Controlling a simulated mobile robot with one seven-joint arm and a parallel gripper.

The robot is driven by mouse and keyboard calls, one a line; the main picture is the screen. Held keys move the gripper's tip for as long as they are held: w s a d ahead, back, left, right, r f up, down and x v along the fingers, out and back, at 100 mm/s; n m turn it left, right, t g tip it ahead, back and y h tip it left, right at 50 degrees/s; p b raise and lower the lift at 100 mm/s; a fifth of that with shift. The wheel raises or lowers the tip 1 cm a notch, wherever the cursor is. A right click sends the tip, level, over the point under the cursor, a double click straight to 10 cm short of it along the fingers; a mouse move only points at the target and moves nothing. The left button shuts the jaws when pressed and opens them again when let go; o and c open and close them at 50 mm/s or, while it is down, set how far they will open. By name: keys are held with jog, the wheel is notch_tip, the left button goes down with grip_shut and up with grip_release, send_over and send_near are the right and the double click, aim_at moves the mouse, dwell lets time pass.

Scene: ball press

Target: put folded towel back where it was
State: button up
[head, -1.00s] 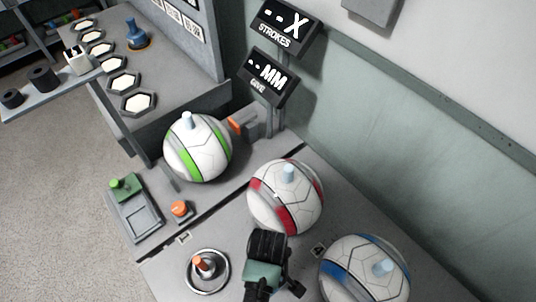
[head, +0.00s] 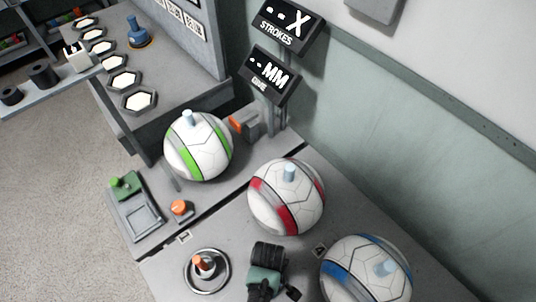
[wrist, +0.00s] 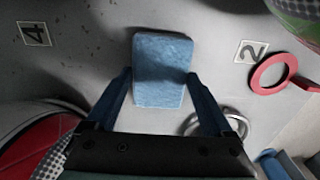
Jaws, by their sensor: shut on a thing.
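The folded towel (wrist: 162,70) is a light blue, roughly rectangular pad in the middle of the wrist view. My gripper (wrist: 160,84) has its two dark blue fingers on the towel's left and right sides and is shut on it. The towel is over the grey bench top; I cannot tell whether it touches the surface. In the head view my gripper's wrist (head: 266,272) is low in the picture, between the metal ring and the blue-striped ball, and the towel is hidden there.
Balls with green (head: 198,147), red (head: 287,197) and blue (head: 366,272) stripes stand around. A metal ring (head: 207,290) with an orange-topped peg is left of my wrist. Tags "4" (wrist: 34,33) and "2" (wrist: 251,51) mark the bench. A red ring (wrist: 257,78) lies near the "2".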

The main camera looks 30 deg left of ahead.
jog(key=o, duration=1.1)
jog(key=shift+f, duration=0.1)
